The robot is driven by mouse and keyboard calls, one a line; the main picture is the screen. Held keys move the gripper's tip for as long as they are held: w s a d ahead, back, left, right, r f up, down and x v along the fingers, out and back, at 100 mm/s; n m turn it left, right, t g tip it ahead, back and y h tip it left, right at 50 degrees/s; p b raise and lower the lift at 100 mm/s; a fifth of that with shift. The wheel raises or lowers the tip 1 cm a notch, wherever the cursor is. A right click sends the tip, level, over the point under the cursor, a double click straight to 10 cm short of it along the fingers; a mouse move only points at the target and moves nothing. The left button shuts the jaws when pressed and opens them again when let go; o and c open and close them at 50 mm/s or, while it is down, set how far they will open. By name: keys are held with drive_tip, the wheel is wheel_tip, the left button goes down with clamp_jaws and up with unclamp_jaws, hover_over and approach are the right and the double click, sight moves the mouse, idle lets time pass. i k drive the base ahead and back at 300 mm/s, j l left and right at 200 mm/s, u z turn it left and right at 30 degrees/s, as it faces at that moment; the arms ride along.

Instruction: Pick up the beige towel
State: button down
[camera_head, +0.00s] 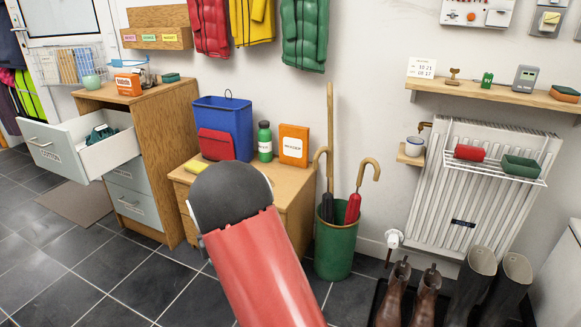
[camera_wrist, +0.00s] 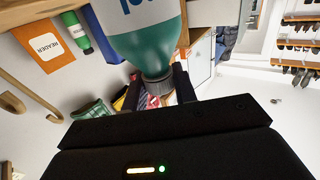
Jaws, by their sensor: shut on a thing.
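I cannot make out a beige towel in either view. My gripper (camera_wrist: 157,86) shows in the wrist view, with its two dark fingers on either side of the dark cap of a teal bottle (camera_wrist: 148,50). It is shut on the bottle at the cap. The bottle has a white label with blue letters, and its far end runs out of the picture's top. In the head view, my red arm with its dark rounded joint fills the lower middle, and my gripper does not show.
An open drawer (camera_head: 62,149) at left holds dark teal cloth. A low wooden cabinet (camera_head: 291,193) bears a blue bin (camera_head: 236,122) and an orange box (camera_head: 294,145). A green umbrella bin (camera_head: 335,246), a radiator (camera_head: 470,200) with a wire rack and boots (camera_head: 427,296) stand at right. Floor is open at lower left.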

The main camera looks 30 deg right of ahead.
sight(146, 82)
drive_tip(key=i+j+z, duration=0.15)
drive_tip(key=z, duration=0.3)
drive_tip(key=i+j+z, duration=0.1)
drive_tip(key=j+z, duration=0.65)
drive_tip(key=z, duration=0.15)
drive_tip(key=i, duration=0.05)
